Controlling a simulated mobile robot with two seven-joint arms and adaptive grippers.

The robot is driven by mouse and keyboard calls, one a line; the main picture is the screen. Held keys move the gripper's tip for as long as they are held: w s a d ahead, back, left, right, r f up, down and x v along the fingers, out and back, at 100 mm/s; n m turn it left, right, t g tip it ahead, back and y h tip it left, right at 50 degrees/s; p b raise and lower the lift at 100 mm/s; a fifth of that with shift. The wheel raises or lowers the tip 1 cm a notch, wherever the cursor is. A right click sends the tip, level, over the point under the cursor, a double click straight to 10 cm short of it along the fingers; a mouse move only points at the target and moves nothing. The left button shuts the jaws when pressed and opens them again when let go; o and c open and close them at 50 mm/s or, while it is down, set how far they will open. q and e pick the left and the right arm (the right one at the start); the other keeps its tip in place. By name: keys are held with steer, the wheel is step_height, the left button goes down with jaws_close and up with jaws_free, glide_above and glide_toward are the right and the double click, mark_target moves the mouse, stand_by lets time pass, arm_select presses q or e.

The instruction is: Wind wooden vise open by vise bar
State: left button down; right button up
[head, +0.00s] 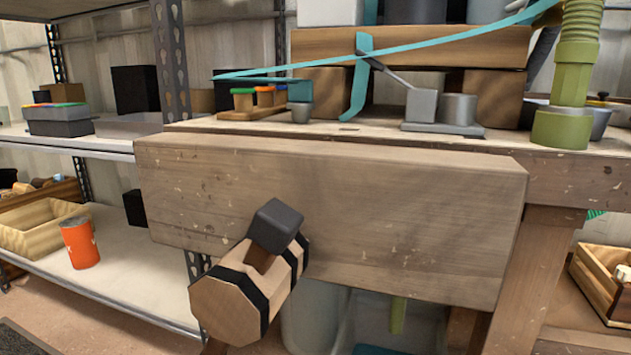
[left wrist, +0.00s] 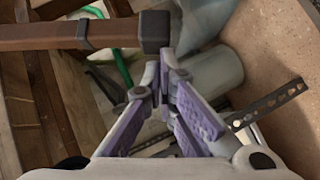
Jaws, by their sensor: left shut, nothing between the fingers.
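The wooden vise is on the front of the workbench in the head view, with a thick wooden jaw board (head: 340,220). Its octagonal wooden screw head (head: 228,305) with black bands sticks out below the middle. The vise bar (head: 277,225) shows there as a dark square end cap at the head's upper side. In the left wrist view the vise bar (left wrist: 60,37) is a brown bar from the left, ending in its dark cap. My left gripper (left wrist: 166,62) is shut and empty, its fingertips close by the cap; I cannot tell if they touch. My right gripper is not in view.
The bench top (head: 360,138) holds wooden blocks, a grey metal piece (head: 440,110) and a green ribbed column (head: 575,70). A metal shelf with an orange can (head: 79,243) stands left. A wooden crate (head: 600,280) is at right. The space before the jaw looks clear.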

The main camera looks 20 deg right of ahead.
arm_select(q)
steer(key=s+d+f+n+h+b, duration=0.1)
steer(key=s+d+f+h, duration=0.1)
steer(key=s+d+f, duration=0.3)
steer(key=shift+s+d+n, duration=0.4)
steer(key=shift+s+d, duration=0.65)
steer(key=shift+d, duration=1)
steer(key=shift+b, duration=0.3)
